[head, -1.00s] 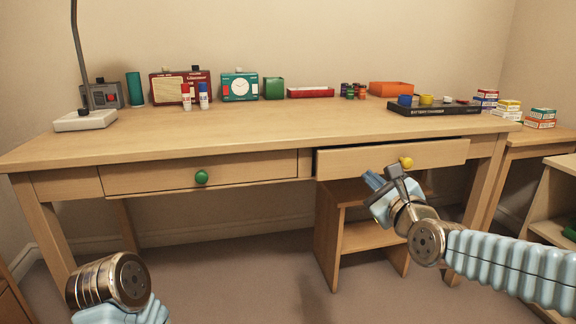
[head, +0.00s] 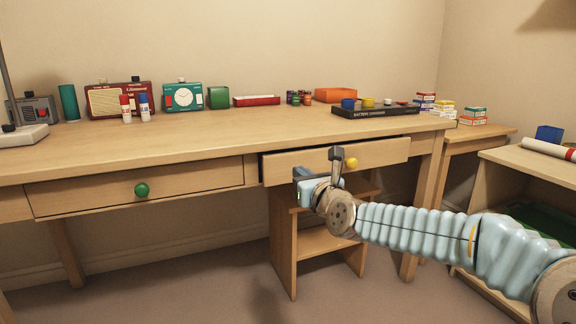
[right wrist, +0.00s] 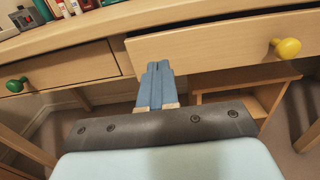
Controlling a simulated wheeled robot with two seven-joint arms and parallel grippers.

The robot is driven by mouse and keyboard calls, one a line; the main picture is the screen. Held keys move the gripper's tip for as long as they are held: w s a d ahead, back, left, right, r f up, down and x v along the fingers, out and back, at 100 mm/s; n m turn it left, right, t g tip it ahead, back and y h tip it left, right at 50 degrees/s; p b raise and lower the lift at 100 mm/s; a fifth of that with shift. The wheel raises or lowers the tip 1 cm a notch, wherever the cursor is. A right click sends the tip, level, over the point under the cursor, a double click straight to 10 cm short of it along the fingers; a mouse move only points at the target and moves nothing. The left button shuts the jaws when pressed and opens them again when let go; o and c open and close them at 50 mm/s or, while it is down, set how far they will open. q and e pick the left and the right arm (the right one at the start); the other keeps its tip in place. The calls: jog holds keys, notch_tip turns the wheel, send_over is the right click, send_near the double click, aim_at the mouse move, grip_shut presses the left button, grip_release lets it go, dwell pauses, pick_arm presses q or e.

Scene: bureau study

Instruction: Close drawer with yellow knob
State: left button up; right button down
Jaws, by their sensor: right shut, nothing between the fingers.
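The desk's right drawer (head: 385,151) has a yellow knob (head: 351,163) and stands slightly open, with a dark gap above its front. In the right wrist view the drawer front (right wrist: 205,46) fills the upper right, with the yellow knob (right wrist: 287,48) to the right. My right gripper (head: 302,173) is shut and empty. It is in front of the left part of the drawer front, left of the knob. The blue fingertips (right wrist: 157,68) show by the drawer's lower left edge; I cannot tell whether they touch it. My left gripper is out of view.
The left drawer with a green knob (head: 142,190) looks shut. A small wooden shelf unit (head: 284,240) stands under the desk. A black tray (head: 375,111), clock radio (head: 182,97) and boxes stand on the desktop (head: 220,137). More wooden furniture (head: 497,155) is at the right.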

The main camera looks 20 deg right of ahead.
aim_at(285, 157)
jog(key=w, duration=0.2)
jog(key=w+p, duration=0.1)
jog(key=w, duration=0.3)
jog(key=shift+a+r+p, duration=0.2)
jog(key=shift+a+p, duration=0.1)
jog(key=shift+p, duration=0.1)
jog(key=shift+w+f, duration=0.1)
jog(key=shift+w, duration=0.55)
jog(key=w+p, duration=0.1)
jog(key=w, duration=0.3)
jog(key=shift+w+a, duration=0.1)
jog(key=shift+a, duration=0.1)
jog(key=shift+d+r, duration=0.1)
jog(key=shift+r, duration=0.15)
